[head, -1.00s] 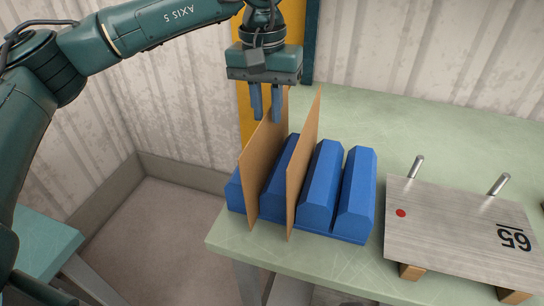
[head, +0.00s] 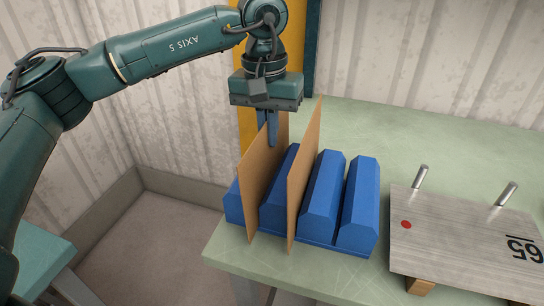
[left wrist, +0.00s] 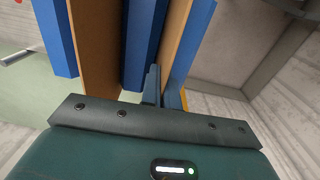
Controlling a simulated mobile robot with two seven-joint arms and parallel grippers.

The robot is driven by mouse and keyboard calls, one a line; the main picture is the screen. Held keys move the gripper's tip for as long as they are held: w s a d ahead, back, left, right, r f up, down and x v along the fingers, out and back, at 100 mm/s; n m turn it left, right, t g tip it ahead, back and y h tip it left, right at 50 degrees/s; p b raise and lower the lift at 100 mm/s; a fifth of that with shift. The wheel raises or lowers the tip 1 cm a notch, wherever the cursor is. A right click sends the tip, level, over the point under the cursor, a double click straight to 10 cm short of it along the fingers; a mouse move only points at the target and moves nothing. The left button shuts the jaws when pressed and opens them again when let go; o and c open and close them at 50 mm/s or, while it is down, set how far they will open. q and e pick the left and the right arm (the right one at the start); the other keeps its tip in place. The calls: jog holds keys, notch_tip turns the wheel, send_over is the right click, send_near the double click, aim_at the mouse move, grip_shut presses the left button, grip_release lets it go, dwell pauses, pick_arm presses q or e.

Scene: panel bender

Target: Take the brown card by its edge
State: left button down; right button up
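Two thin brown cards stand upright in a blue ridged rack (head: 358,200), in separate slots. My left gripper (head: 267,128) points down at the top edge of the left brown card (head: 262,180). Its fingers are close together, one on each face of that card, near the far end of its top edge. In the left wrist view the fingers (left wrist: 162,88) pinch the card (left wrist: 179,35) between them. The other brown card (head: 304,175) stands just to the right, apart from the fingers; it also shows in the left wrist view (left wrist: 97,45). My right gripper is not in view.
The rack stands near the left corner of a green table (head: 400,135). To its right a metal plate (head: 460,245) marked 65, with two pins and a red dot, rests on wooden blocks. A corrugated wall and a yellow post (head: 245,125) stand behind.

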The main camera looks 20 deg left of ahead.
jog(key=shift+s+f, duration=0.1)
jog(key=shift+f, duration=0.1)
pick_arm(q)
jog(key=shift+r+p, duration=0.55)
jog(key=shift+r, duration=0.25)
jog(key=shift+r+p, duration=1.05)
jog(key=shift+r, duration=0.45)
jog(key=shift+r+p, duration=1.85)
jog(key=shift+r, duration=0.65)
jog(key=shift+r+p, duration=0.5)
jog(key=shift+r, duration=0.25)
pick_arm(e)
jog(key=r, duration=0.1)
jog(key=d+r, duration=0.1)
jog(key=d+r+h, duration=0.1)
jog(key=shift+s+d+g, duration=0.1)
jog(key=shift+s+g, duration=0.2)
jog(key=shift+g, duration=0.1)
pick_arm(q)
jog(key=shift+f, duration=0.1)
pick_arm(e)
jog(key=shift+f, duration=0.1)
